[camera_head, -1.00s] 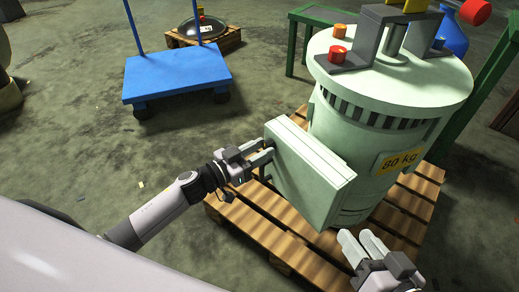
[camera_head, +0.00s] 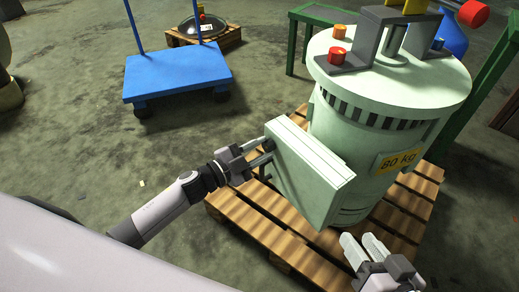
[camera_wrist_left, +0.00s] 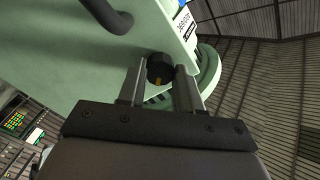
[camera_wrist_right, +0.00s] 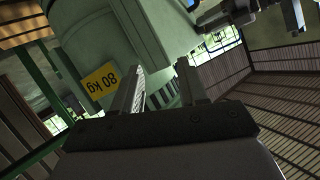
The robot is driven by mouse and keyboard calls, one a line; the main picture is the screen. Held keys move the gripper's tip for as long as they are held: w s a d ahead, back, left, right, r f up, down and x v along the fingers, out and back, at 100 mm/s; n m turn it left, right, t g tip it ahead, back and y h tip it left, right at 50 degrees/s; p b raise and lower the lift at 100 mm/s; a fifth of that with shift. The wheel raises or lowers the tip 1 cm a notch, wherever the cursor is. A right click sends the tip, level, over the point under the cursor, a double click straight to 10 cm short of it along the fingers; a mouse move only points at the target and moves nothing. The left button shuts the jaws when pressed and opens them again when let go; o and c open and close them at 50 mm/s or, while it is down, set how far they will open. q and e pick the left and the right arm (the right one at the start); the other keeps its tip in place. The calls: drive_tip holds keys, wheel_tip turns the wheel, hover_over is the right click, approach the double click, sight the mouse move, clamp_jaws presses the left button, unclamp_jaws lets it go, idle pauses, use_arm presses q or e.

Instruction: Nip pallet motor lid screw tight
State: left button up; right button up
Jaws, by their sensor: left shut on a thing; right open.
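The pale green motor (camera_head: 390,100), with a yellow "80 kg" label, stands upright on a wooden pallet (camera_head: 262,222). Its box-shaped lid (camera_head: 312,165) is on the side facing my left arm. My left gripper (camera_head: 267,152) is at the lid's left side. In the left wrist view a black screw knob (camera_wrist_left: 159,68) with a yellow mark sits between the fingers, which are shut on it. My right gripper (camera_head: 362,244) is open and empty in front of the motor. The right wrist view shows the motor's label (camera_wrist_right: 101,80) beyond its fingers (camera_wrist_right: 166,88).
A blue cart (camera_head: 178,72) stands at the back left. A dark round part lies on a small pallet (camera_head: 205,42) behind it. Green frames (camera_head: 478,95) stand behind and right of the motor.

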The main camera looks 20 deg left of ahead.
use_arm(q)
drive_tip(key=shift+m, duration=1)
drive_tip(key=m, duration=0.2)
drive_tip(key=shift+m+b, duration=0.35)
drive_tip(key=shift+m, duration=0.95)
drive_tip(key=shift+m+b, duration=0.55)
drive_tip(key=shift+m, duration=0.65)
drive_tip(key=shift+m+b, duration=0.3)
drive_tip(key=shift+m, duration=0.9)
use_arm(e)
drive_tip(key=shift+d+t, duration=0.15)
drive_tip(key=shift+t, duration=0.25)
use_arm(q)
drive_tip(key=shift+m, duration=0.4)
use_arm(e)
drive_tip(key=shift+w+d+r, duration=0.1)
use_arm(q)
drive_tip(key=o, duration=1)
